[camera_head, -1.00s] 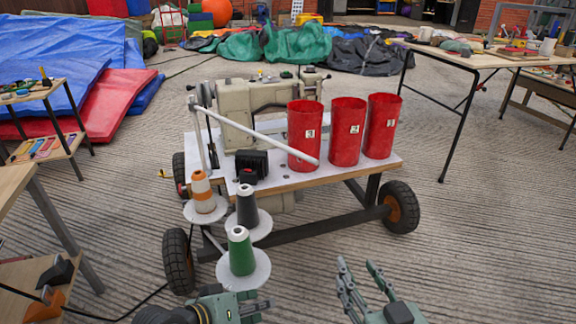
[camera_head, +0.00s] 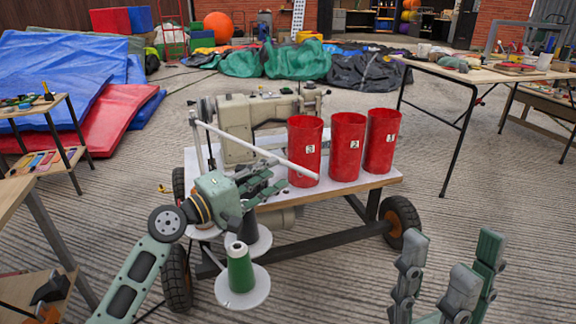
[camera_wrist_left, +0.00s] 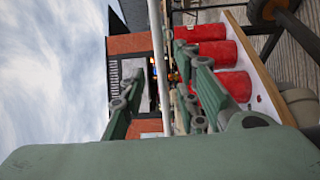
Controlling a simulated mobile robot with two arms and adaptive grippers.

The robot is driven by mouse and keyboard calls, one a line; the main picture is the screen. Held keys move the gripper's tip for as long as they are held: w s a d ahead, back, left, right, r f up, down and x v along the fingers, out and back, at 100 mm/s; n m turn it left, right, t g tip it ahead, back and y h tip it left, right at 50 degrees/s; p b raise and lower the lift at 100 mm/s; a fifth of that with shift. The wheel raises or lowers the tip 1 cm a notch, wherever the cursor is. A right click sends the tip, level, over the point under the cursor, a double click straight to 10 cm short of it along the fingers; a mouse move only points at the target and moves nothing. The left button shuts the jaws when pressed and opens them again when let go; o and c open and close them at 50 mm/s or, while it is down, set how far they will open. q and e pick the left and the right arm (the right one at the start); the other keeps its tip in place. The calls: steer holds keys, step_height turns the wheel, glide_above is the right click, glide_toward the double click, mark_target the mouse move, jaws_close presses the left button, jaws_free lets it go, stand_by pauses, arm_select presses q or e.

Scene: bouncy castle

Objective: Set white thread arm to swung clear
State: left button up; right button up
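The white thread arm (camera_head: 250,147) is a thin rod that slants from a post at the cart's left over the white table top, its free end near the red cylinder marked 3 (camera_head: 305,160). My left gripper (camera_head: 272,186) is beside and below the rod in the head view, fingers pointing right. In the left wrist view the rod (camera_wrist_left: 155,50) runs upright between the spread fingers (camera_wrist_left: 165,100); I cannot tell whether it touches them. My right gripper (camera_head: 447,262) is open and empty at the lower right, apart from the cart.
The cart carries a beige sewing machine (camera_head: 250,125) and red cylinders marked 2 (camera_head: 347,150) and 1 (camera_head: 382,145). A green cone (camera_head: 240,270) and a dark cone (camera_head: 250,228) stand on white discs at its front. A wooden table (camera_head: 480,72) stands at right.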

mark_target(286, 165)
arm_select(q)
steer(key=b+x, duration=0.1)
steer(key=x, duration=0.5)
steer(key=shift+d, duration=0.1)
steer(key=shift+c, duration=0.4)
jaws_close()
